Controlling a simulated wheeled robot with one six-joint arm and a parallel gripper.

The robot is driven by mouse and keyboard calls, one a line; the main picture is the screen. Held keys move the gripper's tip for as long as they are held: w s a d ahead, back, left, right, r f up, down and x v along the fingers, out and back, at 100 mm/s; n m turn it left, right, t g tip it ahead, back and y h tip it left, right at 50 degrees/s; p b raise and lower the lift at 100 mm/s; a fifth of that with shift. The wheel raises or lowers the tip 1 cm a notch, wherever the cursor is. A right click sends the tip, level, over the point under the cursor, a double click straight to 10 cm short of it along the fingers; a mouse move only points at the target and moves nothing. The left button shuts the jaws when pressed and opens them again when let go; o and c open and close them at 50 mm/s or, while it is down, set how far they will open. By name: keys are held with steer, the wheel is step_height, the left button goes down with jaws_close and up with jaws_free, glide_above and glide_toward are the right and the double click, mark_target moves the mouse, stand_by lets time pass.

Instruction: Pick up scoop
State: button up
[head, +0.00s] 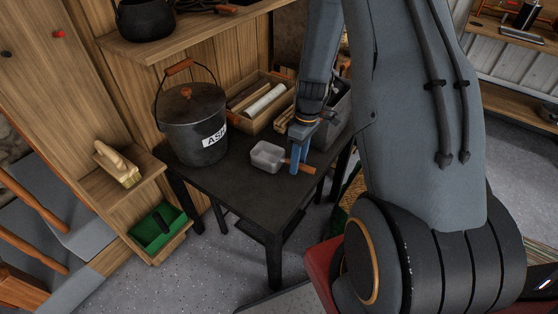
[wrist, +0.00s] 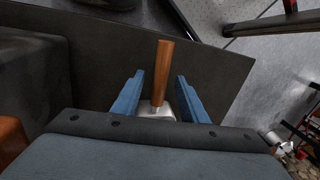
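The scoop is a small grey metal pan (head: 267,156) with a brown wooden handle (head: 300,168). It lies on the black table (head: 222,186), near the table's right side. My gripper (head: 299,165) points down over the scoop, where the handle meets the pan. In the wrist view the wooden handle (wrist: 162,75) stands between my gripper's two blue fingers (wrist: 158,98), with a gap on each side. The fingers are open and hold nothing. Most of the pan is hidden below my gripper's body in the wrist view.
A black lidded ash bucket (head: 193,125) stands on the table to the left. A wooden box (head: 258,104) with a white roll and a dark grey bin (head: 335,110) stand at the back. A shelf (head: 110,185) with a brush is at the left. The table's front is clear.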

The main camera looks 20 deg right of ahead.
steer(key=shift+s+a+f, duration=0.15)
steer(key=shift+f, duration=0.85)
jaws_close()
steer(key=shift+r, duration=0.15)
